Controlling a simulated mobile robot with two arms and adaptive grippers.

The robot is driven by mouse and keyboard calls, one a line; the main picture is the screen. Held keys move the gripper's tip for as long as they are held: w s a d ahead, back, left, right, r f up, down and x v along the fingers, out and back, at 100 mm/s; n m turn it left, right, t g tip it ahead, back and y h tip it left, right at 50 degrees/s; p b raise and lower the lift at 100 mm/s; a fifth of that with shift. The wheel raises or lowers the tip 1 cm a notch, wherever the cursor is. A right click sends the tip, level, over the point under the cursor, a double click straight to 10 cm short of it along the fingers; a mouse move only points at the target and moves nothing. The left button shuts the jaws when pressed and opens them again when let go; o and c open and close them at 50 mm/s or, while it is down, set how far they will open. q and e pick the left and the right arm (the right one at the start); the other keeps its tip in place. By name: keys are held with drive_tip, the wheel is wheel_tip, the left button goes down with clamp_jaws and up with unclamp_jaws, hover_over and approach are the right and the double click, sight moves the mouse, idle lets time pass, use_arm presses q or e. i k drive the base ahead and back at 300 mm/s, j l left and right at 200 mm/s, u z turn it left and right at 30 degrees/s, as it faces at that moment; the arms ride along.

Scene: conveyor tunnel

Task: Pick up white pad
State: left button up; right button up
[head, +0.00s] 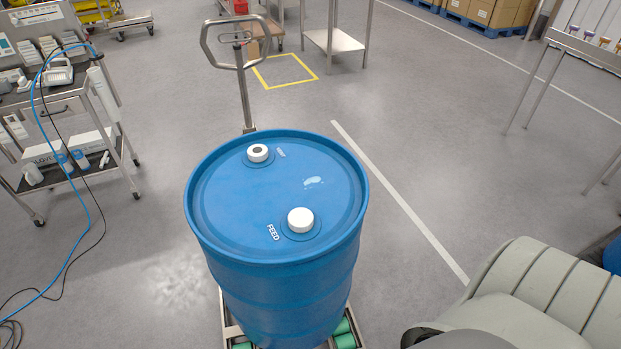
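I cannot single out a white pad with certainty. White items lie on the metal cart (75,97) at the left, among them a flat white piece (58,76) on its top shelf, too small to identify. A blue drum (270,200) stands upright in the middle, with a white cap (300,220) at the front and a white cap with a dark centre (257,153) at the back. A small pale smear marks its lid. Neither of my grippers is in view.
The drum stands on a low trolley with green rollers (346,340) and a handle (242,66) behind. A blue hose (98,217) trails on the left floor. A ribbed grey object (545,292) fills the lower right. Floor (445,150) right of the drum is clear.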

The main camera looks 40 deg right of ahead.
sight(25, 85)
drive_tip(key=j, duration=0.65)
drive_tip(key=i+j, duration=0.15)
drive_tip(key=j, duration=0.3)
drive_tip(key=i+j, duration=0.1)
drive_tip(key=j, duration=0.3)
drive_tip(key=i+j, duration=0.15)
drive_tip(key=j, duration=0.3)
drive_tip(key=i+j, duration=0.15)
drive_tip(key=j, duration=0.3)
drive_tip(key=i+j+z, duration=0.1)
drive_tip(key=j, duration=0.3)
drive_tip(key=i+j, duration=0.1)
drive_tip(key=i, duration=1)
drive_tip(key=i+j+z, duration=0.1)
drive_tip(key=i, duration=0.45)
drive_tip(key=i+l, duration=0.2)
drive_tip(key=i, duration=0.3)
drive_tip(key=i+l, duration=0.2)
drive_tip(key=i, duration=0.35)
drive_tip(key=i+l, duration=0.2)
drive_tip(key=i, duration=0.3)
drive_tip(key=l+z, duration=0.05)
